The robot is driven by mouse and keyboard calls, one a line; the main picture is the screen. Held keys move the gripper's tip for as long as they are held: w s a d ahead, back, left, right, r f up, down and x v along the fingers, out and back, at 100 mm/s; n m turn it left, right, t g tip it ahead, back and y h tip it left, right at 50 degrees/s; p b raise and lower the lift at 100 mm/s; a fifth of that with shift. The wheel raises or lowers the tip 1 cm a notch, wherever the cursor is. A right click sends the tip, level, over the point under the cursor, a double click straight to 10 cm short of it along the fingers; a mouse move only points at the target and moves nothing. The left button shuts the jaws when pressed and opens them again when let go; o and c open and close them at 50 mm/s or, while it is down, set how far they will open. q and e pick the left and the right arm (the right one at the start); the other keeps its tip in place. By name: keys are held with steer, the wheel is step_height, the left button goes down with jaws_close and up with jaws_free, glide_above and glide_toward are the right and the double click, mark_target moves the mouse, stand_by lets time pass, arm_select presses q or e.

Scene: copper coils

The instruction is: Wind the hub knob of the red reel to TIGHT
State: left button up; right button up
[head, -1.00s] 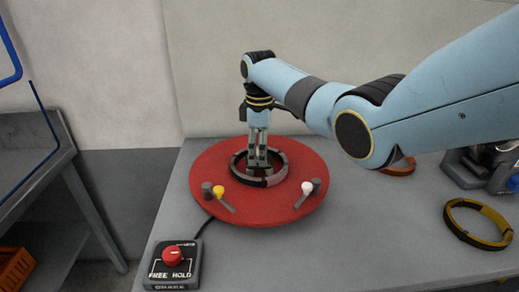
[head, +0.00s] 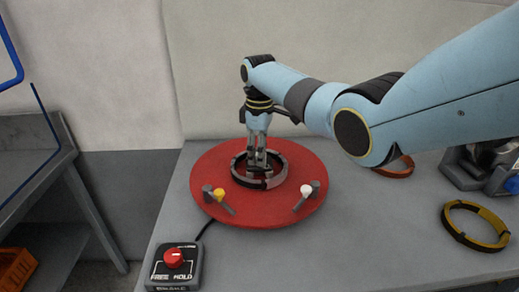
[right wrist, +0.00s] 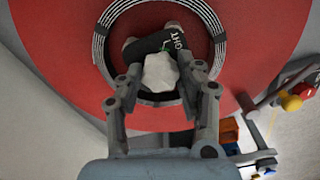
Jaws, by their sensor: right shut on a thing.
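The red reel (head: 231,209) is a wide red disc lying flat on the grey table. A dark ring (head: 238,176) stands around its middle, and it also shows in the right wrist view (right wrist: 101,48). My right gripper (head: 258,166) points straight down inside this ring. In the right wrist view its fingers (right wrist: 163,78) are shut on a pale, faceted hub knob (right wrist: 160,70). Beside the knob is a dark piece with white letters, of which "GHT" can be read (right wrist: 176,42). The fingers hide part of the hub. My left gripper is not in view.
Two clamps, one with a yellow knob (head: 218,194) and one with a white knob (head: 306,191), sit near the disc's front rim. A FREE/HOLD switch box (head: 174,268) stands at front left. A yellow-black coil (head: 477,226) lies at right.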

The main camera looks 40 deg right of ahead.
steer(key=m+p, duration=0.1)
steer(key=m, duration=0.1)
steer(key=shift+r+m+p, duration=0.15)
steer(key=shift+m+p, duration=0.15)
steer(key=shift+p, duration=0.1)
steer(key=m+p, duration=0.1)
steer(key=m, duration=0.1)
steer(key=shift+m, duration=0.3)
steer(key=m+p, duration=0.1)
steer(key=m, duration=0.2)
steer(key=shift+m, duration=0.3)
steer(key=m+p, duration=0.1)
steer(key=m, duration=0.2)
steer(key=shift+m, duration=0.3)
steer(key=m+p, duration=0.1)
steer(key=m, duration=0.2)
steer(key=shift+m, duration=0.4)
steer(key=m, duration=0.8)
steer(key=shift+w+p, duration=0.1)
steer(key=shift+p, duration=0.2)
steer(key=shift+m, duration=1.9)
